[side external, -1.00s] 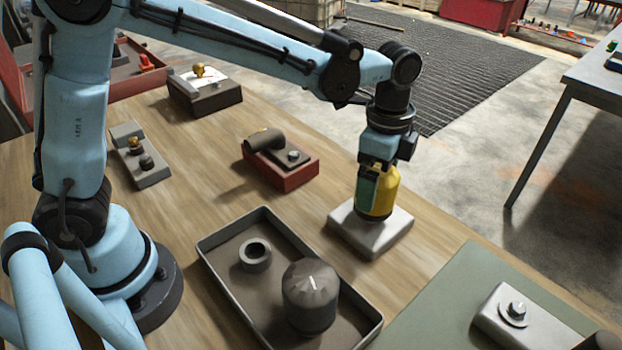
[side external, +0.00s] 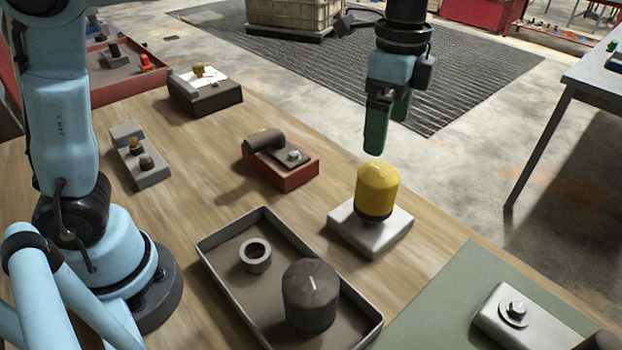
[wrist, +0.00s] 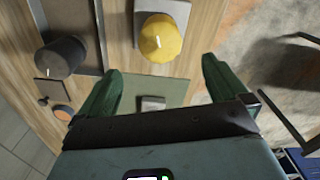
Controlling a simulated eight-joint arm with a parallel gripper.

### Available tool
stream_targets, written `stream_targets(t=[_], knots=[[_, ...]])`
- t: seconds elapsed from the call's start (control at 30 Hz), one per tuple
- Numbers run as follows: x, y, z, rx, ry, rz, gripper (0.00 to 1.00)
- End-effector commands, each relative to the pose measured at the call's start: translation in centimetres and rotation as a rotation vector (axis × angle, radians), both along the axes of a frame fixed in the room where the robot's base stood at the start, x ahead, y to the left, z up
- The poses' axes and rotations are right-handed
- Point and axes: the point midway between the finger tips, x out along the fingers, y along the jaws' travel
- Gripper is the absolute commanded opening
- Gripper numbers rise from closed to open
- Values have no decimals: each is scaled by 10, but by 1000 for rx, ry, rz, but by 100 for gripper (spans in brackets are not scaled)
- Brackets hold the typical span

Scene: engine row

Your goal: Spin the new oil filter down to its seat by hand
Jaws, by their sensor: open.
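The yellow oil filter (side external: 378,188) stands upright on a pale metal block (side external: 345,222), with a dark band at its base. Whether it touches its seat cannot be told. The filter also shows in the wrist view (wrist: 161,38), where a pale mark is on its top. My gripper (side external: 388,145) is above the filter, apart from it, with its green fingers empty. In the wrist view my gripper (wrist: 160,80) has its fingers spread wide. A dark used-looking filter (side external: 310,297) stands in the grey tray (side external: 222,290).
A dark ring (side external: 255,255) lies in the tray. A red block with a dark elbow pipe (side external: 285,165) is left of the filter block. A green mat (side external: 440,300) with a pale bolted block (side external: 530,325) is at front right. Bare wood lies between.

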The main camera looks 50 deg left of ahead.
Motion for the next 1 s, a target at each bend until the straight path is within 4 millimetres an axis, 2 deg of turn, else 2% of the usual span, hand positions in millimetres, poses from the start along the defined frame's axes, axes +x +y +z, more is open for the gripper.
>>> stream_targets(t=[0.13, 0.23, 0.5, 0.63, 0.87, 1.0], knots=[[-1, 0, 6, 0, -2, 15, 100], [-2, 1, 5, -6, -12, 102, 100], [-10, 4, -10, -53, -64, 590, 100], [-13, 5, -15, -76, -78, 768, 100], [-13, 6, -24, -91, -85, 868, 100], [-11, 5, -39, -90, -84, 866, 100]])
